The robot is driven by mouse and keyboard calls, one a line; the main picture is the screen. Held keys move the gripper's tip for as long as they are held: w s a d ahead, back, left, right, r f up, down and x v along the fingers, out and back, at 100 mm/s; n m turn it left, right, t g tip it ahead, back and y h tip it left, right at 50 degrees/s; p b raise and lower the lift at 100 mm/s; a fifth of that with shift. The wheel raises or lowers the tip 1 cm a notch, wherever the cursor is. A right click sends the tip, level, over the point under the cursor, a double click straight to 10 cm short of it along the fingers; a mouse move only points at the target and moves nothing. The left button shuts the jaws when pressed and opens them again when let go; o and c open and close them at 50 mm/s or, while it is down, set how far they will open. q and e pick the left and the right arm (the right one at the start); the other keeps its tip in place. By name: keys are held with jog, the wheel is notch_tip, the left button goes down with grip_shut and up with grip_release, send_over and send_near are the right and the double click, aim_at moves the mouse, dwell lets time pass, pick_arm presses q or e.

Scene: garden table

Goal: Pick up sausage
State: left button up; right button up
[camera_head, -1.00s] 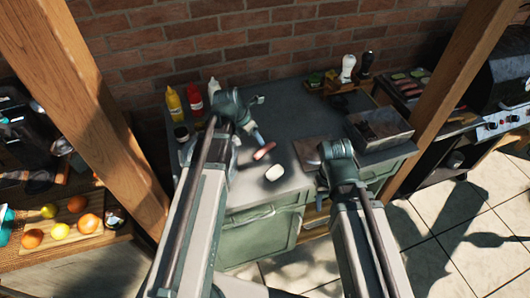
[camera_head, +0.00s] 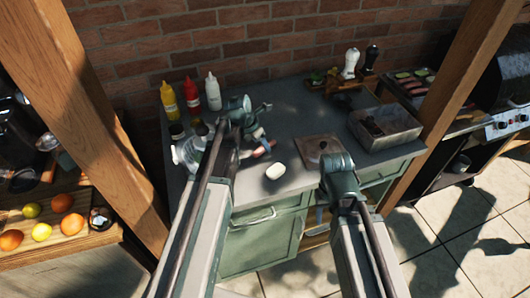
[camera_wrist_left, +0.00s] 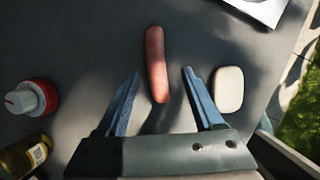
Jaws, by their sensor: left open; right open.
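A reddish-brown sausage (camera_wrist_left: 155,60) lies on the grey counter in the left wrist view. Its near end shows between the two blue fingers, apart from both in that view. In the head view the sausage (camera_head: 262,150) is partly hidden by my left gripper (camera_head: 264,122). My left gripper (camera_wrist_left: 161,75) is open and empty, over the counter at the sausage. A white rounded piece (camera_wrist_left: 228,90) lies just right of the right finger; it also shows in the head view (camera_head: 275,171). My right gripper (camera_head: 322,196) hangs at the counter's front edge, its fingers mostly hidden.
Yellow (camera_head: 171,102), red (camera_head: 192,97) and white (camera_head: 213,92) bottles stand at the back left. A brown board (camera_head: 318,145) and a metal tray (camera_head: 386,125) are to the right. The counter's back middle (camera_head: 290,100) is clear.

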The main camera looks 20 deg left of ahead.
pick_arm(q)
jog(key=b+x, duration=0.2)
jog(key=x, duration=0.1)
jog(key=shift+a, duration=0.1)
jog(key=shift+r, duration=0.1)
pick_arm(e)
notch_tip(320, 180, down, 3)
jog(key=shift+r, duration=0.2)
pick_arm(q)
grip_shut()
